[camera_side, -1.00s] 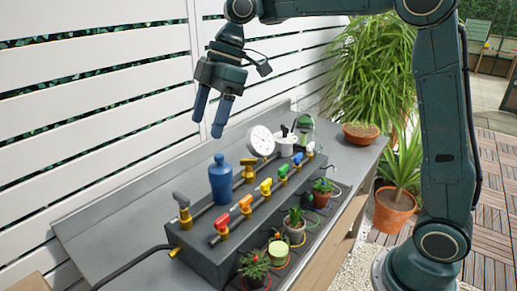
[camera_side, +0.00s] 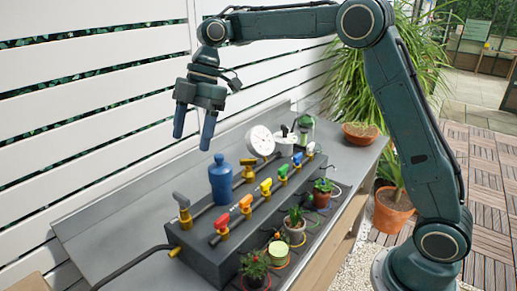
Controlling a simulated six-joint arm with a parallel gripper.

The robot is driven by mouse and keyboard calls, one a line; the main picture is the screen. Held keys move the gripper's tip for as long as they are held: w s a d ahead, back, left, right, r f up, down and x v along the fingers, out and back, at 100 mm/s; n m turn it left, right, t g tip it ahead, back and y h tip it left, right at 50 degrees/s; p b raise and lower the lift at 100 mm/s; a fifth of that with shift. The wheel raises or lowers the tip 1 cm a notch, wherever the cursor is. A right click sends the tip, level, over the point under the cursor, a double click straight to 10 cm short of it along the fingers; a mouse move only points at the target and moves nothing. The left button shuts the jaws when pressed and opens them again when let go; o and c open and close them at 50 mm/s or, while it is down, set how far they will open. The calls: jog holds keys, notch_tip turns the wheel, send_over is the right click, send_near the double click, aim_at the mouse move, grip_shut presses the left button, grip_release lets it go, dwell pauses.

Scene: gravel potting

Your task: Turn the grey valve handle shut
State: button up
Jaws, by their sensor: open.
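The grey valve handle (camera_side: 181,200) is at the near left end of the dark manifold block, on a brass valve body (camera_side: 186,219). It is tilted, with its upper end toward the left. My gripper (camera_side: 192,141) is open and empty, its two blue fingers pointing down. It hangs in the air above the handle in the picture, well apart from it. Nothing hides the handle.
A blue bottle (camera_side: 221,182) stands just right of the grey handle. Red (camera_side: 221,223), orange, yellow, blue and other handles line the dark block (camera_side: 215,258). A round white gauge (camera_side: 260,141) stands behind. Small potted plants (camera_side: 254,268) line the front. The bench's left part (camera_side: 110,225) is mostly clear.

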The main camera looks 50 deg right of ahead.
aim_at(181, 195)
jog(key=shift+x, duration=6.55)
jog(key=shift+d, duration=0.1)
jog(key=shift+c, duration=0.4)
jog(key=c, duration=0.9)
